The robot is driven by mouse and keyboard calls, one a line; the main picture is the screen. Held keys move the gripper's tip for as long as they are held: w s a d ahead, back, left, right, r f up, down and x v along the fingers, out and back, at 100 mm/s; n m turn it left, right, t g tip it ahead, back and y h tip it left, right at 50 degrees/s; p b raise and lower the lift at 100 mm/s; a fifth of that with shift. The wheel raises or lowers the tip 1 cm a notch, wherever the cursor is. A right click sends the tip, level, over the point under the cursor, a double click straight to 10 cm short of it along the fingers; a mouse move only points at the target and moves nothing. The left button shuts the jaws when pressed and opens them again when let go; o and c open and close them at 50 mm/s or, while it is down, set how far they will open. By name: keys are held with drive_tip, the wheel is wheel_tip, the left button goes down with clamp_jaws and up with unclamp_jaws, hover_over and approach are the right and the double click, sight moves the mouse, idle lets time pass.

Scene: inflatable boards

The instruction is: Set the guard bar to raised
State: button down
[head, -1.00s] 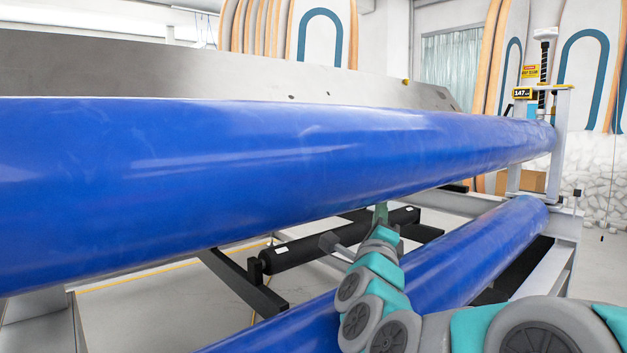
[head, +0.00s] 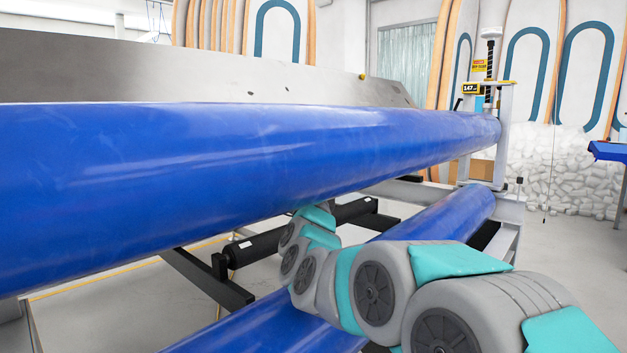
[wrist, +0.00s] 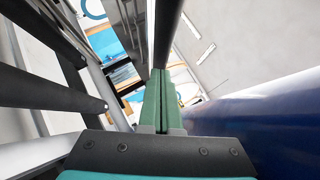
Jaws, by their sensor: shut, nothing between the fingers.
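A black padded bar (head: 300,236) on dark brackets lies low behind the two blue rollers in the head view; it may be the guard bar, and its label is too small to read. My arm reaches under the upper blue roller (head: 250,150), which hides my gripper there. In the wrist view my gripper (wrist: 160,73) has its green fingers together, with nothing visible between them. A dark bar (wrist: 170,25) runs up from just beyond the fingertips; I cannot tell whether they touch it.
The lower blue roller (head: 440,225) runs beneath my arm. A blue roller surface (wrist: 265,120) fills the right of the wrist view. Dark frame bars (wrist: 60,85) stand on its left.

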drive_tip(key=shift+w+r, duration=0.15)
drive_tip(key=shift+w, duration=0.3)
drive_tip(key=shift+w+a, duration=0.1)
drive_tip(key=w+a+r+m+t+h+b, duration=0.1)
drive_tip(key=w+a+r+m+h+b, duration=0.2)
drive_tip(key=w+a+r, duration=0.5)
drive_tip(key=shift+w+a+r+m, duration=0.25)
drive_tip(key=shift+w+a+m, duration=0.2)
drive_tip(key=shift+m, duration=0.15)
idle(0.3)
drive_tip(key=shift+b, duration=0.3)
